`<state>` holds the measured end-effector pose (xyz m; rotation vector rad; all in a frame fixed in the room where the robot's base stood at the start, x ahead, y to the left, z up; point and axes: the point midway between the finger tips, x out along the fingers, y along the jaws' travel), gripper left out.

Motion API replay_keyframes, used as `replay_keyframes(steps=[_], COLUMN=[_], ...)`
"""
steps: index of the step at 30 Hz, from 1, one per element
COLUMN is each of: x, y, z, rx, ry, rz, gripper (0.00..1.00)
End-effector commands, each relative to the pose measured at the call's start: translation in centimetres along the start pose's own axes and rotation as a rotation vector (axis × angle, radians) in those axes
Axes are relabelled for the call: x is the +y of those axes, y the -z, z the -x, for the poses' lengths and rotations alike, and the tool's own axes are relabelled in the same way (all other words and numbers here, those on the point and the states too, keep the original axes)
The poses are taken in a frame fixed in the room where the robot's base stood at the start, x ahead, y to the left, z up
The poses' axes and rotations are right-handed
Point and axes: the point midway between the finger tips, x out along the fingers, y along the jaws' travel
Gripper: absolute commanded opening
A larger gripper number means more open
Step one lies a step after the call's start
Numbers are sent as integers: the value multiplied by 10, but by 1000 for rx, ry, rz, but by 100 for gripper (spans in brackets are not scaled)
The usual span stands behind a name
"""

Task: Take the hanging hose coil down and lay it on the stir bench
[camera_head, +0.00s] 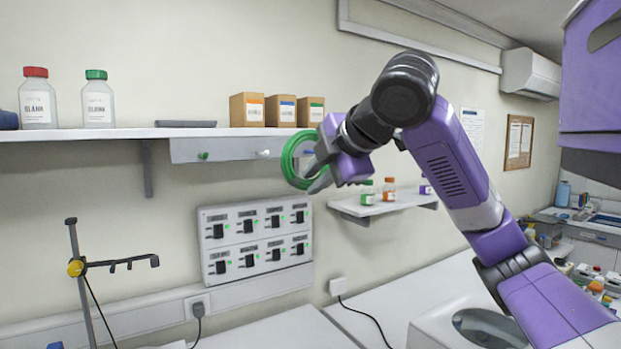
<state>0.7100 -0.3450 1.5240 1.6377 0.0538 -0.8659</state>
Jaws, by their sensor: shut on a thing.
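The green hose coil (290,163) is in front of the wall, near the right end of the shelf's hook rail. My gripper (318,168) is shut on the hose coil at its right side. The coil hangs upright as a ring; whether it still touches a hook behind it I cannot tell. A white bench top (285,331) shows below at the bottom of the view; whether it is the stir bench is not clear from this view.
A rail with pegs (225,150) runs under the upper shelf (60,135), which bears bottles and boxes. A small shelf (385,208) with small bottles is right of my gripper. A switch panel (255,240) is on the wall below. A clamp stand (78,268) stands at left.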

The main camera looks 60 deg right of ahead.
Motion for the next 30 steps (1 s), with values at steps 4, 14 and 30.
replay_keyframes(steps=[4,14,30], x=[-5,-15,-18], y=[0,0,10], z=[8,23,18], rx=[1,0,16], ry=[-2,-1,94], rz=[0,-1,11], gripper=[0,0,0])
